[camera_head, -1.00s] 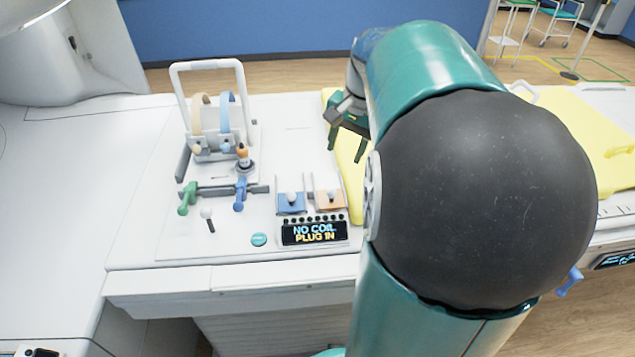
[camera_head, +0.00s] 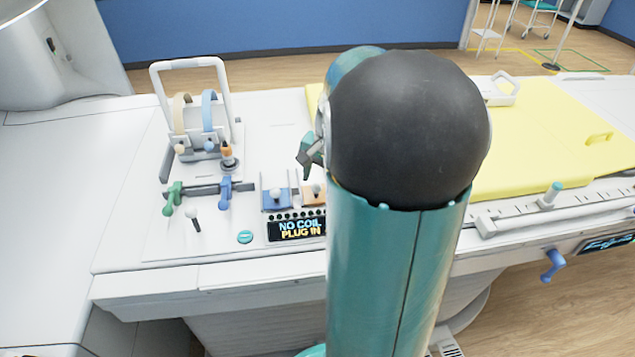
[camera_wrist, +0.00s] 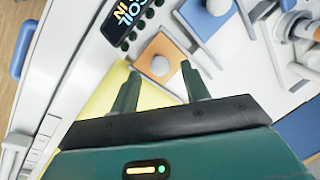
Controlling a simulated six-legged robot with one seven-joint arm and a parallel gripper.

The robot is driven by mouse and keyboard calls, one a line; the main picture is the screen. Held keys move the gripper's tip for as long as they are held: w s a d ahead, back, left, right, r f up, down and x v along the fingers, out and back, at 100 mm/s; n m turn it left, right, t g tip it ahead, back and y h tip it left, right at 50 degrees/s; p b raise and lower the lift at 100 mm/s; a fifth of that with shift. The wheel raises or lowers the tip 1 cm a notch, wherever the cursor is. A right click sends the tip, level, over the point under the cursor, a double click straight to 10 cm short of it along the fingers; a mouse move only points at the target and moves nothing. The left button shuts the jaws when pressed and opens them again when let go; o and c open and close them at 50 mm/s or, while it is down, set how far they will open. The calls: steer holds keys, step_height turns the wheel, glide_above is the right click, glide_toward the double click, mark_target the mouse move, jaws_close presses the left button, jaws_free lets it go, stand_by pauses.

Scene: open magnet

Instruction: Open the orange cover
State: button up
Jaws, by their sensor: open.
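The display reading "NO COIL PLUG IN" (camera_head: 296,229) lies in front of the covers. Green (camera_head: 172,198) and blue (camera_head: 225,192) levers and a white-framed holder (camera_head: 195,110) stand to the left. A yellow pad (camera_head: 550,130) lies to the right.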

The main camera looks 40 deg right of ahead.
steer(key=shift+w+a+f, duration=0.1)
steer(key=shift+w+f, duration=0.05)
steer(key=shift+f, duration=0.9)
steer(key=shift+c, duration=0.5)
jaws_close()
steer(key=shift+w+d, duration=0.65)
steer(key=shift+w, duration=0.3)
steer(key=shift+w+d, duration=0.6)
steer(key=shift+w, duration=0.3)
steer(key=shift+w+d, duration=0.65)
steer(key=shift+w, duration=0.3)
steer(key=shift+o, duration=0.5)
jaws_free()
